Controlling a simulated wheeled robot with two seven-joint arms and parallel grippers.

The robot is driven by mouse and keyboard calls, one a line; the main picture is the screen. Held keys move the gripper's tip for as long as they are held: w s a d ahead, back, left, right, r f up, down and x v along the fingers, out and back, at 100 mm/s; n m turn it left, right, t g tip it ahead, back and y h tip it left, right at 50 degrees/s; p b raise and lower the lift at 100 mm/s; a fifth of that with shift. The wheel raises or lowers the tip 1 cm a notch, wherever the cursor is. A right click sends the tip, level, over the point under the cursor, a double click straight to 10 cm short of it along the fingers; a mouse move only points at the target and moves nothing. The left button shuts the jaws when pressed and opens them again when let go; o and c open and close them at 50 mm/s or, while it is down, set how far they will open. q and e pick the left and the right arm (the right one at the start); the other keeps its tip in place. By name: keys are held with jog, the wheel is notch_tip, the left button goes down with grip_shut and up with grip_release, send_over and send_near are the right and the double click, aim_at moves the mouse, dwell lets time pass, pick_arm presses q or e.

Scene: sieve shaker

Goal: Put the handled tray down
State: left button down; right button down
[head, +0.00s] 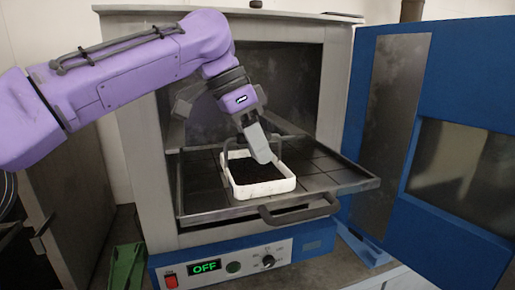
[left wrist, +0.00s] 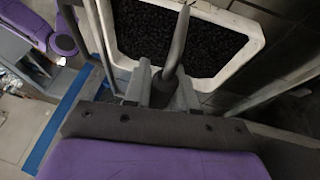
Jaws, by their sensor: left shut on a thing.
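The handled tray (head: 264,188) is a white open box with black granules in it and a dark handle arching over it. It is at the pulled-out rack (head: 335,180) of the oven, over its middle, and looks level. Whether its base touches the rack cannot be told. My left gripper (head: 266,156) reaches down from above and is shut on the handle. In the left wrist view, the grey handle bar (left wrist: 178,45) runs between the fingers (left wrist: 163,88), with the tray's white rim (left wrist: 232,62) and granules beyond. My right gripper is not in view.
The oven (head: 150,130) stands open behind the rack, its blue door (head: 465,75) swung out to the right. The rack has a front handle (head: 300,213). Below is a control panel with a green OFF display (head: 205,267). Bare rack lies left and right of the tray.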

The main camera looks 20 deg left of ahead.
pick_arm(q)
jog(key=c, duration=1.2)
grip_release()
jog(key=shift+s, duration=0.15)
jog(key=shift+o, duration=1.4)
jog(key=shift+s+r, duration=0.1)
jog(key=p+v, duration=0.5)
jog(key=v, duration=0.7)
jog(key=shift+p, duration=0.4)
